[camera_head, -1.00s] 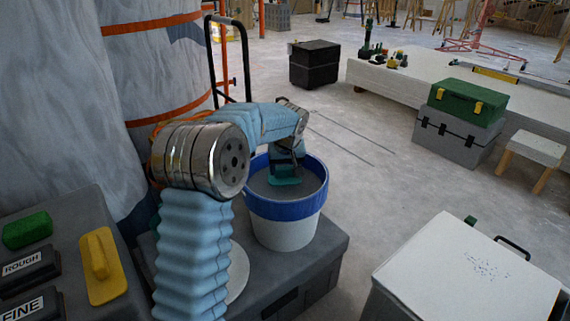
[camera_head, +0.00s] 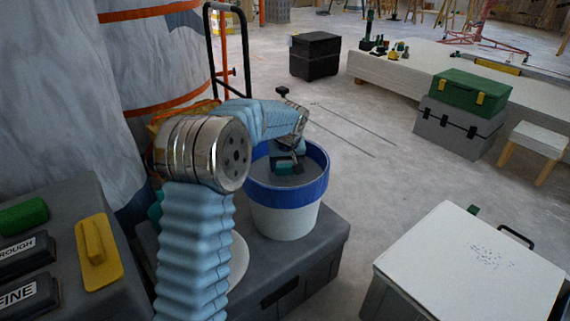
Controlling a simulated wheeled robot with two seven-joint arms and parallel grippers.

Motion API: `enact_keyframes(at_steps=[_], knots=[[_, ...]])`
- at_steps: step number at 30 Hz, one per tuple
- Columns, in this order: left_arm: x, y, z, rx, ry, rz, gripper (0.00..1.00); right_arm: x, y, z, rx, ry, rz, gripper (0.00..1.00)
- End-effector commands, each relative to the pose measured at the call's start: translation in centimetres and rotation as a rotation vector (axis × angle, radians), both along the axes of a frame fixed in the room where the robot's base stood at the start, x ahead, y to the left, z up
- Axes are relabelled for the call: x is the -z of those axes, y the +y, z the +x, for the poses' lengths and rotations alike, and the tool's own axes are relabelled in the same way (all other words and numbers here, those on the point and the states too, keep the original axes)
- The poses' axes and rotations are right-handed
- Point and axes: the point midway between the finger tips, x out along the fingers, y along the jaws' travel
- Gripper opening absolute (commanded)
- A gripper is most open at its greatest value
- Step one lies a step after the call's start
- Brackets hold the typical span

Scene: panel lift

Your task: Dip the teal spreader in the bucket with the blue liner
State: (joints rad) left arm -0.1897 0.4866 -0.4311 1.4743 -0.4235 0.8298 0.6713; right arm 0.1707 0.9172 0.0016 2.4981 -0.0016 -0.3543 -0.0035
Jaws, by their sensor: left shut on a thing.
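The bucket with the blue liner (camera_head: 297,194) stands on a dark grey case, its white lower wall bare and the blue band folded around its rim. Grey material fills its inside. My left arm reaches in from the left, and my left gripper (camera_head: 284,157) points down inside the rim. It is shut on the teal spreader (camera_head: 286,168), which is small in view and partly hidden by the gripper. I cannot tell whether the spreader's edge touches the grey material. My right gripper is not in view.
The dark grey case (camera_head: 330,243) bears the bucket. At left, a yellow float (camera_head: 98,254) and blocks marked ROUGH and FINE lie on another grey case. A white-topped box (camera_head: 480,262) stands at right. Wrapped columns rise at back left. Open floor lies beyond the bucket.

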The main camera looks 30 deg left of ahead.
Motion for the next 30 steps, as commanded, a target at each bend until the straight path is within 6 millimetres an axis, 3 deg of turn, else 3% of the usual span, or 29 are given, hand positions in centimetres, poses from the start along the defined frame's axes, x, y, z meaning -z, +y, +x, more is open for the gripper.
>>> enact_keyframes(at_steps=[11,30], knots=[[-0.4,0.0,0.0,0.000,-0.001,0.001,0.39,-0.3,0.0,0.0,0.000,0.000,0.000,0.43],[-7.7,0.0,0.0,0.001,-0.001,0.000,0.39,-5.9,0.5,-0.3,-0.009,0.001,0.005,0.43]])
